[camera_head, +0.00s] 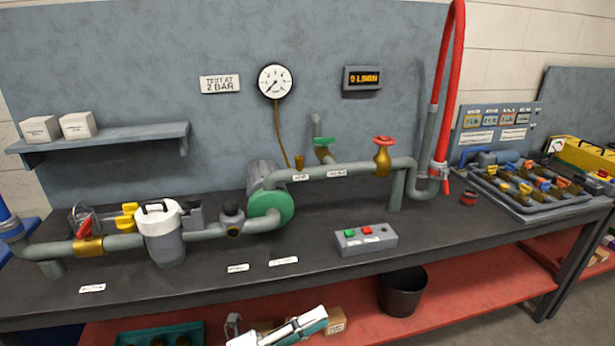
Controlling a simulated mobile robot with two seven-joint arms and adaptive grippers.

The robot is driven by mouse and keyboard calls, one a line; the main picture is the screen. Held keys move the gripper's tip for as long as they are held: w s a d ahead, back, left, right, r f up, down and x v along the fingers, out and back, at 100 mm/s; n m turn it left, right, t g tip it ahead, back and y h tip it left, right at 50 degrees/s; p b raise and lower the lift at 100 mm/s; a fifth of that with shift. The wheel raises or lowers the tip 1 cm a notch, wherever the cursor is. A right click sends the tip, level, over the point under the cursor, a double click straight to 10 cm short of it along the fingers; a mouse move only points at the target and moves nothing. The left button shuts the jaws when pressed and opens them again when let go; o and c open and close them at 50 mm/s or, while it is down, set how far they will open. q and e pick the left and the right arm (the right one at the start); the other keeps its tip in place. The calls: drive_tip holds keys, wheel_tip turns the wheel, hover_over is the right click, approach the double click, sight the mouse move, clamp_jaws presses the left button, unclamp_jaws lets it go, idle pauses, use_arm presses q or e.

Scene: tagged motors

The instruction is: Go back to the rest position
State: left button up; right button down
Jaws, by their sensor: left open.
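My left gripper (300,325) shows only in part at the bottom edge, as a white and teal shape with dark parts. It is open, and I see nothing held in it. It is low, in front of the bench and over the red lower shelf, apart from the pipework. My right gripper is not in view.
The dark bench (340,285) carries grey pipework (330,172), a white-grey filter housing (160,235), a button box (365,239) and a tray of tagged motors (530,190). A black bucket (402,292) stands on the red lower shelf (460,290). The bench's front strip is mostly clear.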

use_arm(q)
drive_tip(key=s+a+f+n+t+y, duration=0.1)
drive_tip(key=s+a+f+n+y, duration=0.6)
drive_tip(key=n, duration=0.8)
drive_tip(key=s+a+f+n+t+y, duration=0.2)
drive_tip(key=s+a+f+n+y, duration=0.5)
drive_tip(key=a+f+n, duration=0.7)
wheel_tip(320, 180, down, 2)
drive_tip(key=n+y, duration=0.2)
drive_tip(key=shift+a+y, duration=0.2)
drive_tip(key=shift+y, duration=0.1)
